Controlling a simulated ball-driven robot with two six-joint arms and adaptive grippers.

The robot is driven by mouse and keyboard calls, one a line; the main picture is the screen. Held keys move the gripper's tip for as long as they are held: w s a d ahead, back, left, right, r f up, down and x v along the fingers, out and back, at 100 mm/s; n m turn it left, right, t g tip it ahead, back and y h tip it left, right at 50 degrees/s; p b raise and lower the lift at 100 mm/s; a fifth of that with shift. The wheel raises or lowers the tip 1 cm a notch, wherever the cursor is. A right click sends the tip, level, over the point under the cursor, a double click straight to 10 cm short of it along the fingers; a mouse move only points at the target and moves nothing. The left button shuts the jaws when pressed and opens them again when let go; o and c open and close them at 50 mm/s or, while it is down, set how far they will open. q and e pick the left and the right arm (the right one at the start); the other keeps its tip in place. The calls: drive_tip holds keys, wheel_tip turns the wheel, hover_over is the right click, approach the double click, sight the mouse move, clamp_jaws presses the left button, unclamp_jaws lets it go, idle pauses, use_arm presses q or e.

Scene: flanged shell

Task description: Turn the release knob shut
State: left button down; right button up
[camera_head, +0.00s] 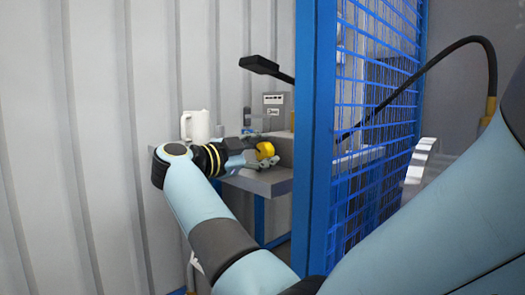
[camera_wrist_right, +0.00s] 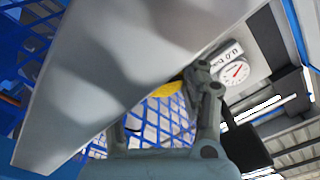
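My right gripper (camera_head: 262,158) is at the bench, with its fingers around or beside a yellow part (camera_head: 265,149) that may be the release knob. In the right wrist view, the fingers of my right gripper (camera_wrist_right: 160,105) stand spread. The yellow part (camera_wrist_right: 166,90) shows near the right fingertip. A large grey surface (camera_wrist_right: 120,50) covers the left fingertip and part of the yellow piece, so I cannot tell whether the fingers touch it. My left gripper is out of view.
A grey bench (camera_head: 265,183) carries a white jug (camera_head: 196,125) and a grey box (camera_head: 274,105). A round gauge (camera_wrist_right: 235,72) with a red needle sits close to the fingers. A blue post (camera_head: 314,130) and mesh fence (camera_head: 375,100) stand right of the bench.

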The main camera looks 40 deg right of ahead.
drive_tip(key=o, duration=0.4)
drive_tip(key=shift+c, duration=0.2)
wheel_tip(320, 180, up, 10)
idle(0.4)
